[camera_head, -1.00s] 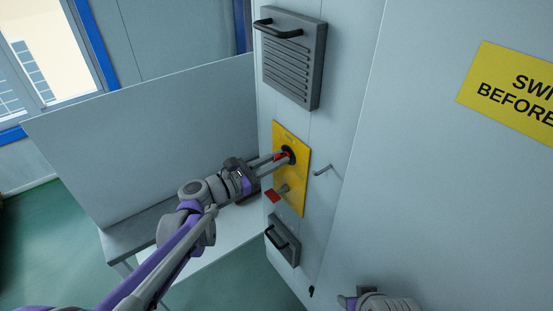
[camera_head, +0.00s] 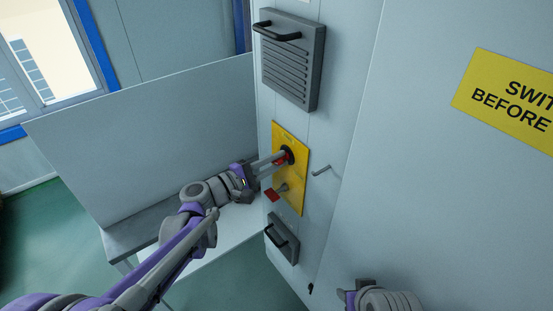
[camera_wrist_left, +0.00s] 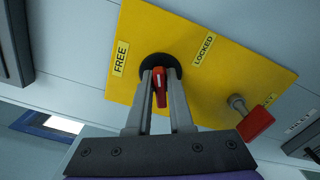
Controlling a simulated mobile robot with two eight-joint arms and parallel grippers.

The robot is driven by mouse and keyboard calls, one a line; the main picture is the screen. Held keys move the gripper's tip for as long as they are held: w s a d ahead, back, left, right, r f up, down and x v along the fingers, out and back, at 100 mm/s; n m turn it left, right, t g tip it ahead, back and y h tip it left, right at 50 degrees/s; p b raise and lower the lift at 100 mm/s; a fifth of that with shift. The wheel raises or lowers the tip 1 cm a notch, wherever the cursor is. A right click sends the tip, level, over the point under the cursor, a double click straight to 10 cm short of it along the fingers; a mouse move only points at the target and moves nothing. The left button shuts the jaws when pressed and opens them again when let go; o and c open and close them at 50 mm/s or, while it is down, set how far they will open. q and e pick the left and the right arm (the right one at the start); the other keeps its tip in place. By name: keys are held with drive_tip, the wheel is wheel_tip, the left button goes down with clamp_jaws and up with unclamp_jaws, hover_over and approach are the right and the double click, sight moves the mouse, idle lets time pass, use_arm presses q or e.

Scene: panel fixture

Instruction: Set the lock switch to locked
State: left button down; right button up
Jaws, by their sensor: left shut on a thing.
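The lock switch is a red handle (camera_wrist_left: 160,88) on a round black base (camera_wrist_left: 174,64), mounted on a yellow panel (camera_head: 292,187). In the left wrist view, the FREE label (camera_wrist_left: 120,57) is left of the base and the LOCKED label (camera_wrist_left: 203,50) is to its upper right. The handle's white mark lies roughly upright in that view, not clearly toward either label. My left gripper (camera_wrist_left: 161,88) is shut on the handle, one finger on each side. In the head view, the left gripper (camera_head: 279,158) reaches the switch from the left and partly hides it.
A second knob with a red tag (camera_head: 271,195) sits lower on the yellow panel. A thin bent hook (camera_head: 322,170) sticks out to the right. Grey handled covers are above (camera_head: 291,65) and below (camera_head: 282,240). Part of my right arm (camera_head: 380,299) shows at bottom right, its fingertips unclear.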

use_arm(q)
drive_tip(key=m, duration=0.5)
drive_tip(key=shift+f+p, duration=0.1)
drive_tip(key=shift+p, duration=0.3)
idle(0.4)
drive_tip(key=c, duration=0.9)
unclamp_jaws()
drive_tip(key=shift+s+a, duration=0.1)
drive_tip(key=b+v, duration=0.1)
drive_tip(key=v, duration=0.9)
drive_tip(key=shift+s+a, duration=0.2)
